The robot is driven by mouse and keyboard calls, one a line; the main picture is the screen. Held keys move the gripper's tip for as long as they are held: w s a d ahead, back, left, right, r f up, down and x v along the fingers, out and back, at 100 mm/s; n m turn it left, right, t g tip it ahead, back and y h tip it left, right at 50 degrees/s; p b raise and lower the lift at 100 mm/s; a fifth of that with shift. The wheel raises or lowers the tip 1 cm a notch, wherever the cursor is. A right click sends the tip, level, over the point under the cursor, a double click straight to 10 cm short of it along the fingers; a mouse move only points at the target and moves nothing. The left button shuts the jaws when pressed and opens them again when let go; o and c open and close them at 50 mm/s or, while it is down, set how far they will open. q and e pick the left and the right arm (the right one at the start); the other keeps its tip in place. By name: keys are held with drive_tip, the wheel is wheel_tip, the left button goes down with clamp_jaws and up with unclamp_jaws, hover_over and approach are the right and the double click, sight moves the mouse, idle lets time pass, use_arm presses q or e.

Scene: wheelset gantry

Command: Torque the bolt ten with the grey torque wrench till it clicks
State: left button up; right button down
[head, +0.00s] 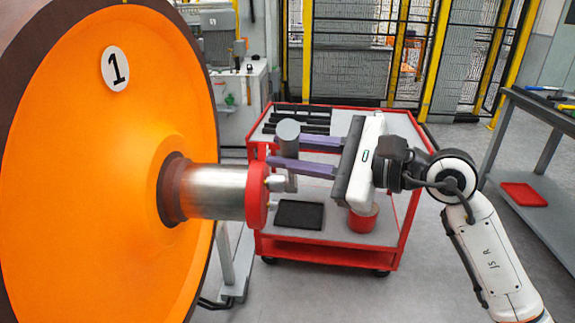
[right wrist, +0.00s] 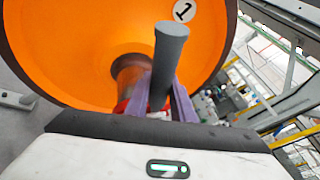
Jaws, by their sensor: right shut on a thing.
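The wheelset's orange wheel (head: 95,170), marked 1, fills the left of the head view. Its steel axle stub (head: 212,191) ends in a red end cap (head: 257,194). The grey torque wrench (head: 289,131) stands roughly upright beside the cap's face, its lower end near a silver bolt or socket (head: 276,183). I cannot tell whether it is seated, nor which bolt is ten. My right gripper (head: 286,151) is shut on the wrench with its purple fingers. The wrench (right wrist: 170,58) also shows in the right wrist view, hiding part of the axle. My left gripper is not in view.
A red trolley (head: 325,254) stands behind and below the gripper, carrying a black tray (head: 299,214) and a red round container (head: 363,219). A workbench (head: 545,112) stands at the right. Yellow-framed fencing closes the back. Floor between trolley and workbench is clear.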

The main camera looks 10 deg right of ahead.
drive_tip(key=shift+w+d+r+m, duration=0.15)
drive_tip(key=shift+w+r+m, duration=0.25)
drive_tip(key=shift+w+r, duration=0.2)
drive_tip(key=shift+w+d+r+m+g+h, duration=0.15)
drive_tip(key=shift+w+d+r+m+g, duration=0.25)
drive_tip(key=shift+w, duration=0.45)
drive_tip(key=shift+w+d+r+m+g+h, duration=0.15)
drive_tip(key=shift+w+r+m+g, duration=0.15)
drive_tip(key=shift+w+r+m, duration=0.4)
drive_tip(key=shift+w+f, duration=0.1)
drive_tip(key=w, duration=0.1)
drive_tip(key=w+m, duration=0.1)
drive_tip(key=w+d+r+g, duration=0.1)
drive_tip(key=shift+w, duration=0.35)
